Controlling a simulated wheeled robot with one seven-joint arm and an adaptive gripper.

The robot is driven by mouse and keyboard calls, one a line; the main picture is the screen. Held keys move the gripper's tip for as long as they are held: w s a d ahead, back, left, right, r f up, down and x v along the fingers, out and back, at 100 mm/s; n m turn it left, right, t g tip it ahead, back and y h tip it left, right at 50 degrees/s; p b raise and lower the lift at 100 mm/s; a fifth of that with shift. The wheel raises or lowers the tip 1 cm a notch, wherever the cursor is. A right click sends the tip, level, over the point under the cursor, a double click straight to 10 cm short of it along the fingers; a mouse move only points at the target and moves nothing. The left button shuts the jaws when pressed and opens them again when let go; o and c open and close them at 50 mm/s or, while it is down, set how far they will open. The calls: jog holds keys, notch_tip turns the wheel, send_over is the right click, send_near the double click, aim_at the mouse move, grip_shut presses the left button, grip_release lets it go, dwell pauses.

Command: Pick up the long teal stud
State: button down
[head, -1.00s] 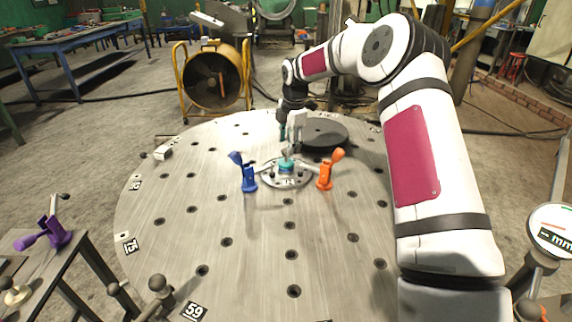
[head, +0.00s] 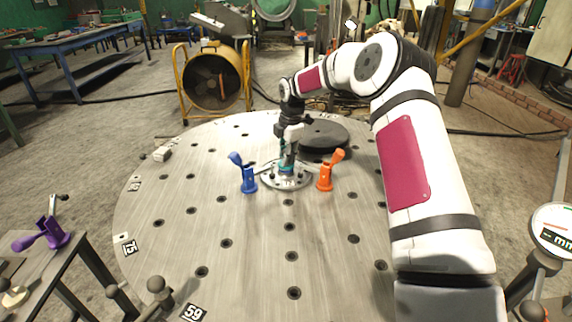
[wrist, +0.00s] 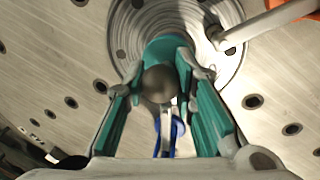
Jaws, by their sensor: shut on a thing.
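The long teal stud (wrist: 165,45) stands in the middle of a round metal hub (wrist: 122,38) in the wrist view, with a dark rounded end between my fingers. In the head view only a bit of its teal (head: 286,169) shows at the hub. My gripper (head: 288,158) points down over the hub, and its fingertips (wrist: 168,65) are closed around the stud. The fingers have teal inner faces, so the exact contact line is hard to see. The stud's lower end is hidden in or behind the hub.
A blue clamp handle (head: 248,178) stands left of the hub and an orange one (head: 325,176) right of it, close to my gripper. A dark disc (head: 325,135) lies behind. The front of the round perforated table (head: 250,270) is mostly clear.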

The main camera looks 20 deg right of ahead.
notch_tip(320, 180, up, 18)
jog(key=p, duration=0.1)
dwell(0.7)
dwell(1.4)
